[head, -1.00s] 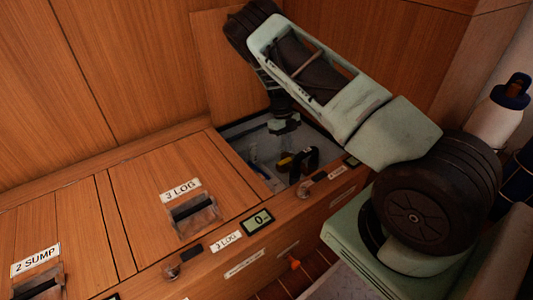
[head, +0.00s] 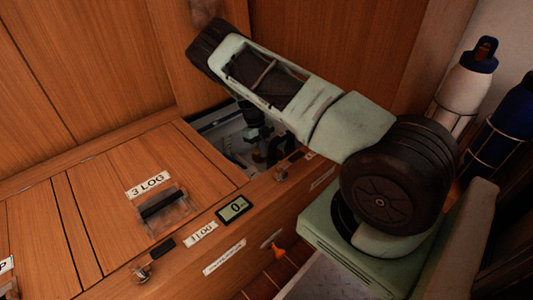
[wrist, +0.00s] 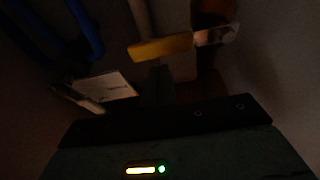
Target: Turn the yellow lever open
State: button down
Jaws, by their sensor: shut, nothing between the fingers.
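The yellow lever (wrist: 160,47) shows in the wrist view as a short bar lying nearly crosswise, near a pale vertical pipe. A metallic piece (wrist: 217,35) adjoins its right end. My gripper (wrist: 158,74) is shut and empty, with its fingers just below the lever in the picture; I cannot tell whether they touch it. In the head view my arm reaches down into the open compartment (head: 207,122), and the lever cannot be made out there.
Blue hoses (wrist: 85,28) and a white label plate (wrist: 108,87) lie left of the lever in the dark compartment. The closed 3 LOG hatch (head: 112,208) is left of the opening. A small display (head: 234,208) and an orange knob (head: 277,252) are on the front.

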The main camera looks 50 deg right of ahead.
jog(key=shift+w, duration=0.55)
jog(key=shift+r, duration=0.1)
